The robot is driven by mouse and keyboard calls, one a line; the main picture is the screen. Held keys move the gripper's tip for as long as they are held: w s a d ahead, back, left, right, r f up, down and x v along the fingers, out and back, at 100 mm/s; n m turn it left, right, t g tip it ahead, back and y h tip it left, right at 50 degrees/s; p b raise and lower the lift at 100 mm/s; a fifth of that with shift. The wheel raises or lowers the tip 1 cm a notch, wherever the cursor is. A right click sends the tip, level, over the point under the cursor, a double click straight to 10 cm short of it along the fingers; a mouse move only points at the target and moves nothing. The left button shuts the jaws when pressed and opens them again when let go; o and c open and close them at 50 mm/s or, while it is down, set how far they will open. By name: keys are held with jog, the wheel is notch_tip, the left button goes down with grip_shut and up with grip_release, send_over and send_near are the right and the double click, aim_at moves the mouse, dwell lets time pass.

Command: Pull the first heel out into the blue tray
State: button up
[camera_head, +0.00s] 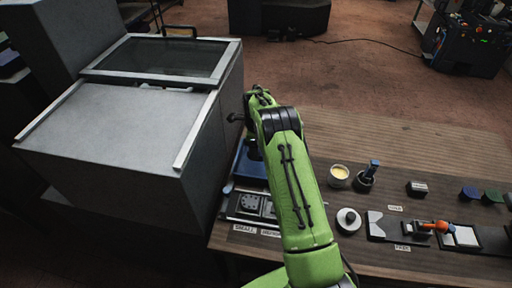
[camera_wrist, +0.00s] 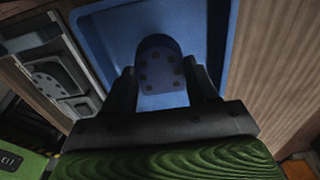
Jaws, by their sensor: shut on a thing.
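In the wrist view my gripper (camera_wrist: 163,92) is shut on a dark blue heel (camera_wrist: 158,58), a rounded block with several small dark holes in its face. The heel sits between the two fingers, over the blue tray (camera_wrist: 95,50). I cannot tell whether it touches the tray floor. In the head view the blue tray (camera_head: 243,171) shows partly behind my green arm, beside the grey machine. The arm hides my fingertips and the heel there.
A plate with moulds (camera_head: 246,204) and labels lies in front of the tray. The grey press (camera_head: 130,120) stands close on the left. To the right are a cream-filled cup (camera_head: 339,173), a round white-topped pot (camera_head: 348,220), an orange-handled tool (camera_head: 436,227) and small dark blocks.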

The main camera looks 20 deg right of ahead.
dwell(0.4)
jog(key=shift+f+b, duration=1.65)
jog(key=shift+f, duration=0.65)
jog(key=o, duration=1.4)
jog(key=shift+r+p, duration=2)
jog(key=shift+r, duration=1.55)
